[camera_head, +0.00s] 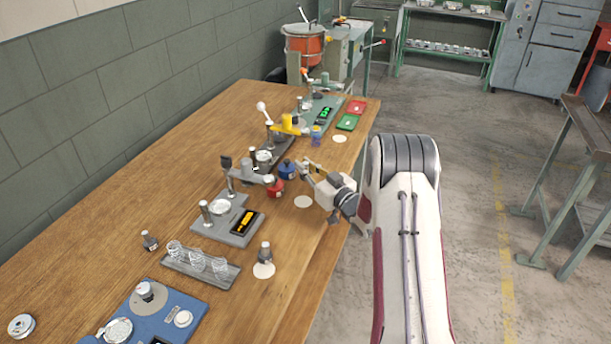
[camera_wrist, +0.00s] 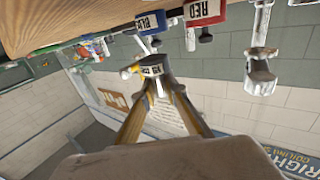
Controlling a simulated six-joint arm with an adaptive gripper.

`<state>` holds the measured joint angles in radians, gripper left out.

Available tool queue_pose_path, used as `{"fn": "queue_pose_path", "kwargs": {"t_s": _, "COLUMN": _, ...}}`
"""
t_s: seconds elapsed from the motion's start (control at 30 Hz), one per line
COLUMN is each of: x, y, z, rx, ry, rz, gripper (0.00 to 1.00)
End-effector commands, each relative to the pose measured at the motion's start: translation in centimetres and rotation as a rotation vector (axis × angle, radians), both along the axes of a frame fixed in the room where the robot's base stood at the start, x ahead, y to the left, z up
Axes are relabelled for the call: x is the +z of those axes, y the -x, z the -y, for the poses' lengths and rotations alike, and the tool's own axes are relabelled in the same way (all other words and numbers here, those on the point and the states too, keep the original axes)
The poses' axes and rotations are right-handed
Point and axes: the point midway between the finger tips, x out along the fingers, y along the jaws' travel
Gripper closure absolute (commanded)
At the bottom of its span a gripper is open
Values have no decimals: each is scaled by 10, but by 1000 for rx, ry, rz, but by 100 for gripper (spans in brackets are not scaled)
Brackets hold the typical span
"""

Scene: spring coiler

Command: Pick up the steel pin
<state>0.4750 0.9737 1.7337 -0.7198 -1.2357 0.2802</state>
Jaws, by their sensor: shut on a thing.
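In the head view the pin is too small to make out for certain.
A bare white disc (camera_head: 303,202) lies on the wooden table (camera_head: 285,310) below my gripper. A grey stand with a display (camera_head: 243,224), a rack of springs (camera_head: 200,267) and a labelled grey plug (camera_head: 265,252) are nearer. A yellow fixture (camera_head: 287,124) is farther back.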

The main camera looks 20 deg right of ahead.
Motion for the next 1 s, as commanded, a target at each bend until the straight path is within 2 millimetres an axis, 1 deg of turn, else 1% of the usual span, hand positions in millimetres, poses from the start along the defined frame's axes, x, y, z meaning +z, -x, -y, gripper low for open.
{"fn": "queue_pose_path", "kwargs": {"t_s": 0.03, "x": 9, "y": 0, "z": 0, "rx": 0, "ry": 0, "rz": 3, "gripper": 100}}
{"fn": "queue_pose_path", "kwargs": {"t_s": 0.2, "x": 28, "y": 0, "z": 0, "rx": 0, "ry": 2, "rz": 2, "gripper": 100}}
{"fn": "queue_pose_path", "kwargs": {"t_s": 0.4, "x": 42, "y": 0, "z": 0, "rx": -1, "ry": 0, "rz": 1, "gripper": 100}}
{"fn": "queue_pose_path", "kwargs": {"t_s": 0.6, "x": 45, "y": 0, "z": 0, "rx": -1, "ry": 0, "rz": 0, "gripper": 100}}
{"fn": "queue_pose_path", "kwargs": {"t_s": 1.0, "x": 45, "y": 0, "z": 0, "rx": -1, "ry": 0, "rz": 1, "gripper": 100}}
